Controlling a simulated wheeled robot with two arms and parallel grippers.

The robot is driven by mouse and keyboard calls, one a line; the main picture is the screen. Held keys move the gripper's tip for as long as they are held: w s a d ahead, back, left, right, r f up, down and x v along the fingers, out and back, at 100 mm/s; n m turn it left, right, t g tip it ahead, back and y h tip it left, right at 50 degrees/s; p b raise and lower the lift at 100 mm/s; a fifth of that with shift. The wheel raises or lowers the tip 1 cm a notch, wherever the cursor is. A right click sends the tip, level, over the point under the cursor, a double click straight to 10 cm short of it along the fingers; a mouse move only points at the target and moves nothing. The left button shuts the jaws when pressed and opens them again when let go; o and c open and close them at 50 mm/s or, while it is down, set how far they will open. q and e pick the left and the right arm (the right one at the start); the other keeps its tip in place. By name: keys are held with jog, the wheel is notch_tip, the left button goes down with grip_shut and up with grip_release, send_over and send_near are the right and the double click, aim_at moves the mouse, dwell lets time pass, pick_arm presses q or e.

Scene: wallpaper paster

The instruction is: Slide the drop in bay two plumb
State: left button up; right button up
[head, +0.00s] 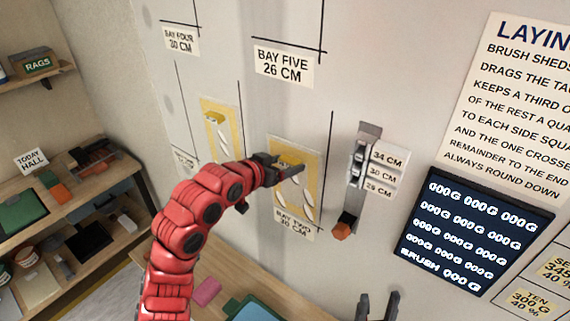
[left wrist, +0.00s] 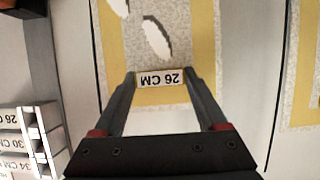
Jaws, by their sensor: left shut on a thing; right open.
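The drop in bay two (head: 311,168) is a speckled, yellow-bordered strip with white leaf shapes, flat on the wall above the label BAY TWO 30 CM (head: 293,222). It fills the middle of the left wrist view (left wrist: 205,40). My left gripper (head: 296,168) is shut on its tab, whose plate reads 26 CM upside down in the left wrist view (left wrist: 160,78). The gripper hides part of the drop in the head view. A dark line (head: 328,160) runs down the wall to its right. I cannot tell whether the drop is plumb. My right gripper (head: 377,306) is open and empty, low in the head view.
A similar drop (head: 232,125) hangs to the left. A rack (head: 368,135) with plates for 34, 30 and 26 CM and an orange-ended tool (head: 342,231) is to the right. A dark display (head: 470,230) is further right. Shelves (head: 95,205) stand at left.

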pick_arm(q)
jog(key=c, duration=0.4)
jog(key=shift+s+d+f+b, duration=0.15)
jog(key=shift+b, duration=0.4)
